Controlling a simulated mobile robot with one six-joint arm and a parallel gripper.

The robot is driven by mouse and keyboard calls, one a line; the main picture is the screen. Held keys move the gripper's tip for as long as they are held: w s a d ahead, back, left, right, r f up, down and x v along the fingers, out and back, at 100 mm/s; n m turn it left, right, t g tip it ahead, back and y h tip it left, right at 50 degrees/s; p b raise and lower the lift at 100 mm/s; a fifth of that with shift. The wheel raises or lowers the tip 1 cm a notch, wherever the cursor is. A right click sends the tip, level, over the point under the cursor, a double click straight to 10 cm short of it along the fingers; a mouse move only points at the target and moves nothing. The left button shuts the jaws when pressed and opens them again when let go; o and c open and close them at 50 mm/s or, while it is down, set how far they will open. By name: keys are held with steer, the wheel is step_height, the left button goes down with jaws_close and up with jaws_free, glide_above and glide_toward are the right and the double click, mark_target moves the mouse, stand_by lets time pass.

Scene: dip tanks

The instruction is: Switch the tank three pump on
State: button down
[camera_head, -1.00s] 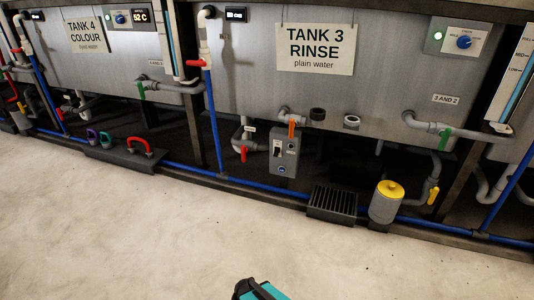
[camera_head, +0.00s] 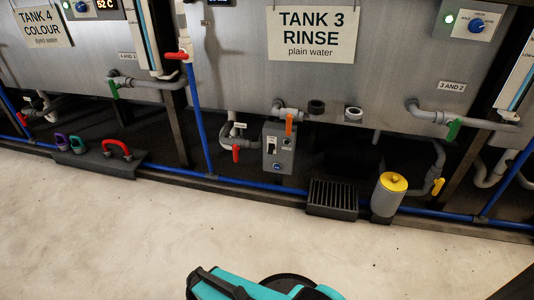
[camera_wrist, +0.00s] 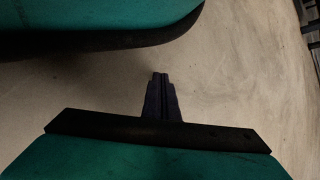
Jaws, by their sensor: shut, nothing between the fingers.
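Tank three (camera_head: 230,70) is a grey metal tank with a sign (camera_head: 312,35) reading "TANK 3 RINSE plain water". Below it stands a grey control box (camera_head: 278,148) with a dark switch, a small round fitting and a blue round button or knob near its foot. An orange handle (camera_head: 289,125) is at the top of the box. The switch's position is too small to tell. In the wrist view my gripper (camera_wrist: 160,76) is shut and empty, above bare floor, far from the box. In the head view only a teal part of my arm shows at the bottom.
A dark grate (camera_head: 332,197) and a yellow-topped canister (camera_head: 389,197) stand right of the box. A blue pipe (camera_head: 240,182) runs low along the tanks. A dark tray (camera_head: 100,162) with coloured handles lies at left. The pale floor (camera_head: 120,235) in front is clear.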

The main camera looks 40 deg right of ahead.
steer(key=shift+w, duration=0.2)
